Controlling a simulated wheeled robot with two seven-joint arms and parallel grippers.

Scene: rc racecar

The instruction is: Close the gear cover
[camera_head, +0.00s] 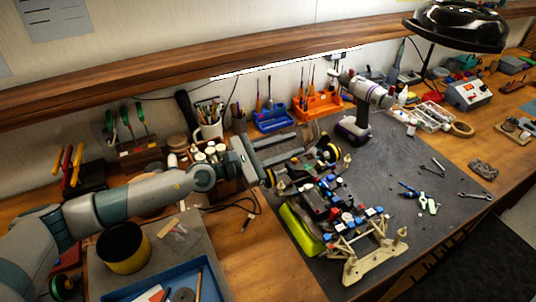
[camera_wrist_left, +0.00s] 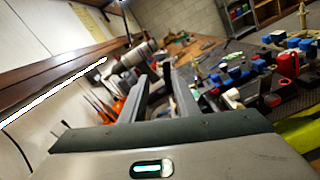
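The RC car chassis (camera_head: 330,205) stands on the dark mat, with red, blue and black parts along its middle and a pale frame at its near end. It also shows at the right of the left wrist view (camera_wrist_left: 288,64). I cannot clearly pick out the gear cover among its small dark parts. My right gripper is not in view.
A cordless drill (camera_head: 358,125) stands behind the car. Orange (camera_head: 318,106) and blue (camera_head: 272,118) tool holders line the back. Wrenches (camera_head: 475,196) and small tools lie on the mat's right side. A blue tray (camera_head: 222,292) and yellow-black cup (camera_head: 124,248) are at front left.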

